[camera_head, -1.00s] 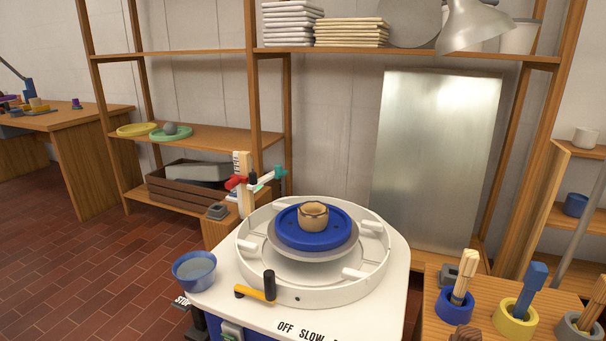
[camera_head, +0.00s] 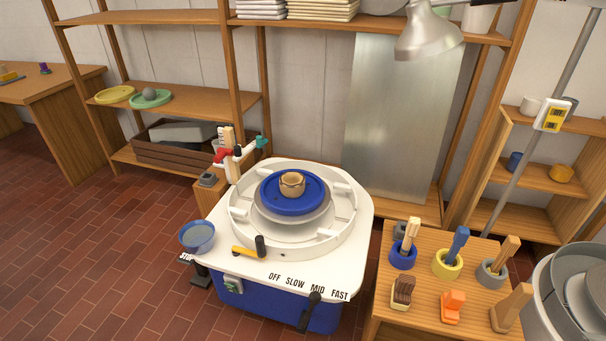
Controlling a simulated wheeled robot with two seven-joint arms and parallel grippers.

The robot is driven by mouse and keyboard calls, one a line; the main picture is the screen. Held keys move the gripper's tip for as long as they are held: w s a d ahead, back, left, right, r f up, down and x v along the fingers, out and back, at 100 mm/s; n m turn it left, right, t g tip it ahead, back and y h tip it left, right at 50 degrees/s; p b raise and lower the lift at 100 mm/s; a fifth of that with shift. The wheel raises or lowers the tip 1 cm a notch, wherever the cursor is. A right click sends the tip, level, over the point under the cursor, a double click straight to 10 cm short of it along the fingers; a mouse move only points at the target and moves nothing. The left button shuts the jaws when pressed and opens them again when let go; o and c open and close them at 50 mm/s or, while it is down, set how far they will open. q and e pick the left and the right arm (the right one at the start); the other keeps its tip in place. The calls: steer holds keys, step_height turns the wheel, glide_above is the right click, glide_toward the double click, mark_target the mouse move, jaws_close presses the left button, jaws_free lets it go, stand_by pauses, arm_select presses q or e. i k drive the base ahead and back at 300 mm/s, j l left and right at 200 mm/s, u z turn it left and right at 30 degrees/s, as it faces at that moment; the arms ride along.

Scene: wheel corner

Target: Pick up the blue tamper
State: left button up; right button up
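A blue tool (camera_head: 459,240), which looks like the blue tamper, stands slightly tilted in a yellow round holder (camera_head: 446,268) on the wooden table at the lower right. Its upper part shows; its lower end is hidden inside the holder. Neither of my grippers is in view.
A blue holder (camera_head: 402,258) and a grey holder (camera_head: 490,274), each with a wooden tool, flank the yellow one. A brown-topped block (camera_head: 402,292), an orange block (camera_head: 452,306) and a wooden block (camera_head: 510,308) stand in front. The pottery wheel (camera_head: 345,238) is left of the table.

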mark_target(462, 234)
steer(key=l+z, duration=0.2)
steer(key=z, duration=0.9)
steer(key=k+l, duration=0.05)
